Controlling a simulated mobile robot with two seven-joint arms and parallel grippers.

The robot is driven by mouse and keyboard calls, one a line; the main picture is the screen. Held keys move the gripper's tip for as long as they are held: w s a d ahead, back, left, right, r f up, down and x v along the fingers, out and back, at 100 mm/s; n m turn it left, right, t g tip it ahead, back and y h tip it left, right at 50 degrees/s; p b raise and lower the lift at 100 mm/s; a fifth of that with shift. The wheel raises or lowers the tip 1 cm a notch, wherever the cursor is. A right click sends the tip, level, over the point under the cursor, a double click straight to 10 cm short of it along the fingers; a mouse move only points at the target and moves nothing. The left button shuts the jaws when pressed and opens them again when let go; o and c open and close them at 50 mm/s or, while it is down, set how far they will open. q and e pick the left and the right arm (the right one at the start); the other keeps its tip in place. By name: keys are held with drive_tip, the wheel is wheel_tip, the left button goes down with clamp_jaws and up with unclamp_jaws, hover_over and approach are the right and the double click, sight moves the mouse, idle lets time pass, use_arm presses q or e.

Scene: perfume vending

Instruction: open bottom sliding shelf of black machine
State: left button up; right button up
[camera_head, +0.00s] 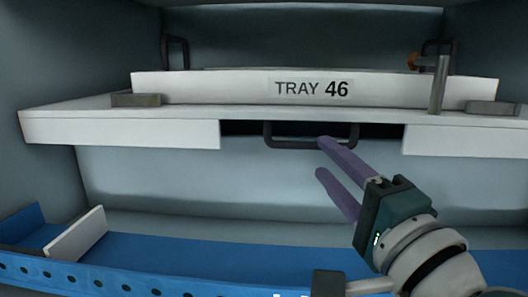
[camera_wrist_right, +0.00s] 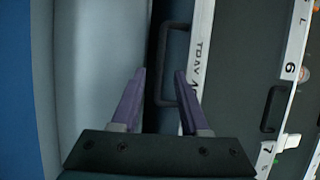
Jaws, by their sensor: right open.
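A white sliding shelf (camera_head: 120,128) spans the grey machine interior. A dark U-shaped handle (camera_head: 268,138) sits in its front cut-out, and this handle also shows in the right wrist view (camera_wrist_right: 156,80). A white tray front labelled TRAY 46 (camera_head: 220,88) stands on the shelf. My right gripper (camera_head: 322,158) has two purple fingers, open and empty. One fingertip overlaps the handle's right part in the head view; the other is below it. In the right wrist view the handle appears between the fingertips (camera_wrist_right: 160,71). Contact cannot be told. My left gripper is not in view.
A blue perforated rail (camera_head: 150,275) with a white divider (camera_head: 78,235) runs along the bottom. A grey upright post (camera_head: 438,85) stands at the tray's right. The right wrist view shows another dark handle (camera_wrist_right: 268,110) farther right. Pale panel space lies below the shelf.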

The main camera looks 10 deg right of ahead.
sight(311, 147)
drive_tip(key=x, duration=0.6)
drive_tip(key=shift+a+b, duration=0.15)
drive_tip(key=shift+b, duration=0.2)
drive_tip(key=shift+s, duration=0.1)
clamp_jaws()
idle(0.9)
